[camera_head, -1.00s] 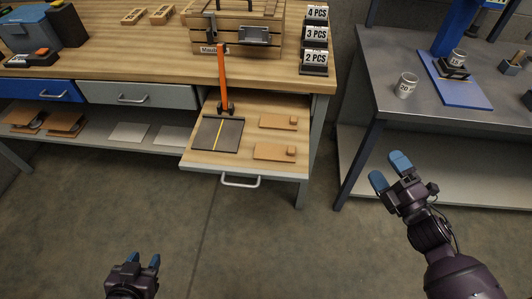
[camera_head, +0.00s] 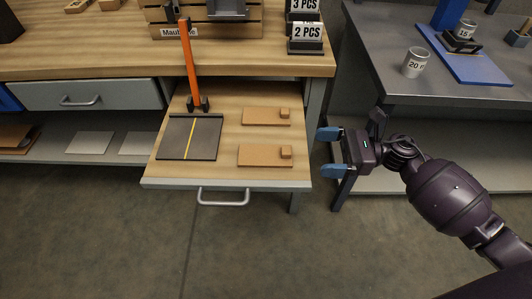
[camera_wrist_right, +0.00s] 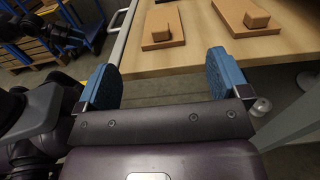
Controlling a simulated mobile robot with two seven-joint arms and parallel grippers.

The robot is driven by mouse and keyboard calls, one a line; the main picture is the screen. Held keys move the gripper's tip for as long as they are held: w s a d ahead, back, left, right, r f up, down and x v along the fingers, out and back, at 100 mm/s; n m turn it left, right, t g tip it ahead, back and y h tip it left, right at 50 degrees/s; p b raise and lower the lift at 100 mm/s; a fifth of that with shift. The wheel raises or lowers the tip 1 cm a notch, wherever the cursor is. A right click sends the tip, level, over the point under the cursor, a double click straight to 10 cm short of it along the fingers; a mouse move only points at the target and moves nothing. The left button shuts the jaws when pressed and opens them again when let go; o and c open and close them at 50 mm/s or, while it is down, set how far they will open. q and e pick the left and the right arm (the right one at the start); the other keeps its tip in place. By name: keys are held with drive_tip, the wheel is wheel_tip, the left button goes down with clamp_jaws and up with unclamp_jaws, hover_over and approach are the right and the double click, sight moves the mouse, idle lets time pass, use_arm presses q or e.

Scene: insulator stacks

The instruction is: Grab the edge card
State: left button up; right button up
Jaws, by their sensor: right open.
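Two flat brown cards, each with a small raised block at its right end, lie in the pulled-out wooden drawer. In the head view the near card (camera_head: 262,156) is closer to the drawer's front edge, and the far card (camera_head: 262,117) lies behind it. In the right wrist view the near card (camera_wrist_right: 160,27) is left of the far card (camera_wrist_right: 240,17). I cannot tell by look which is called the edge card. My right gripper (camera_head: 329,152) is open and empty just right of the drawer, pointing left towards the cards.
The drawer (camera_head: 225,171) also holds a dark plate with a yellow stripe (camera_head: 188,138) and an upright orange-handled tool (camera_head: 189,66). Its front handle (camera_head: 223,197) juts out. A grey table (camera_head: 440,82) with a cup (camera_head: 415,63) stands close on the right.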

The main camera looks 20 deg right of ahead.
sight(295, 158)
drive_tip(key=shift+x, duration=3.6)
drive_tip(key=shift+c, duration=0.4)
drive_tip(key=c, duration=0.9)
